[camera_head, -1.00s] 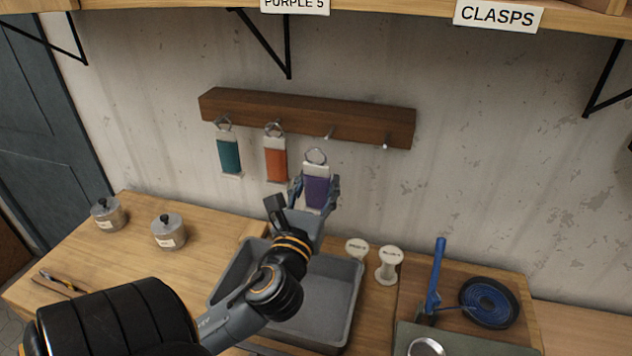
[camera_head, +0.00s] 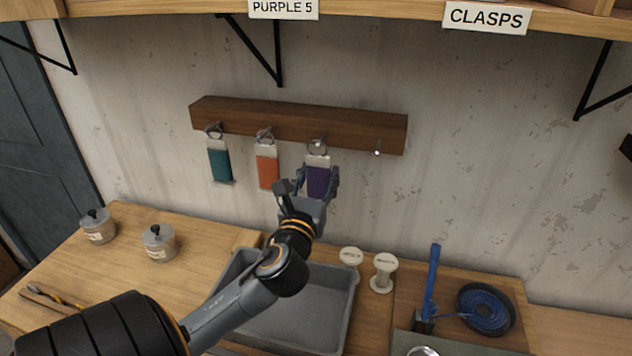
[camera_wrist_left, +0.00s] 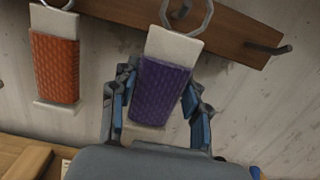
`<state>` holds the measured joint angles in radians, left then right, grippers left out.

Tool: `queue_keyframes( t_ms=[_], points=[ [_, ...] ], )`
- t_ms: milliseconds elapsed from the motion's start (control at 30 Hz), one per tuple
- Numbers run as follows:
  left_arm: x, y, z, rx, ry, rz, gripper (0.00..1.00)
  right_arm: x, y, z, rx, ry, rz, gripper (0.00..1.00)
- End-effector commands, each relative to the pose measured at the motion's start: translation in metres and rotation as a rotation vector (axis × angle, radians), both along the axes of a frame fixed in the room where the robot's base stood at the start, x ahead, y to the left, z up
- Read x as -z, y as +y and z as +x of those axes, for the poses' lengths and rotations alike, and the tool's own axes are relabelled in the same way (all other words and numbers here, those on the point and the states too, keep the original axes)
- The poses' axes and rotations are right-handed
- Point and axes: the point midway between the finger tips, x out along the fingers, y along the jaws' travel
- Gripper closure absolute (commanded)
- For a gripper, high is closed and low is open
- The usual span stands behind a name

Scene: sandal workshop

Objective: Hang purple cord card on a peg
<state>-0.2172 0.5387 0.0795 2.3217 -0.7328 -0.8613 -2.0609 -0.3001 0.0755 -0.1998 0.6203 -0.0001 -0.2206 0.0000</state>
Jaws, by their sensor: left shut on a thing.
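The purple cord card (camera_head: 318,180) is upright in front of the wall, with its ring up at the third peg of the wooden peg rail (camera_head: 300,124). My left gripper (camera_head: 318,188) is shut on the card from below. The left wrist view shows the purple card (camera_wrist_left: 160,92) between my fingers (camera_wrist_left: 160,105) and its ring (camera_wrist_left: 187,14) over the rail. I cannot tell whether the ring is around the peg. The fourth peg (camera_head: 378,151) is bare; it also shows in the left wrist view (camera_wrist_left: 268,47). My right gripper is not in view.
A teal cord card (camera_head: 220,163) and an orange cord card (camera_head: 267,170) hang on the two pegs to the left. Below are a grey tray (camera_head: 350,308), two white spools (camera_head: 383,272), lidded jars (camera_head: 159,243) and a blue coil (camera_head: 486,308).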

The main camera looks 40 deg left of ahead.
Motion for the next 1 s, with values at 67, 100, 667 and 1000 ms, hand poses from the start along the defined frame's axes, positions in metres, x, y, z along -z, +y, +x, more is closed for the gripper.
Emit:
queue_keyframes(
  t_ms=[67,100,667,1000],
  points=[
    [0.0,0.003,0.005,-0.001,-0.001,0.002,0.91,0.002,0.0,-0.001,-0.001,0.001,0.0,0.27],
    [0.001,0.004,0.007,-0.001,-0.001,0.002,0.91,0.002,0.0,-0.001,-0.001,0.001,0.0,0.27],
    [0.007,0.017,0.031,0.0,0.0,0.002,0.91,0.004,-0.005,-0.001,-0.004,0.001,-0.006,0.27],
    [0.01,0.018,0.033,0.0,0.0,0.001,0.91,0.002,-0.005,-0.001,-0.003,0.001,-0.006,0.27]
  ],
)
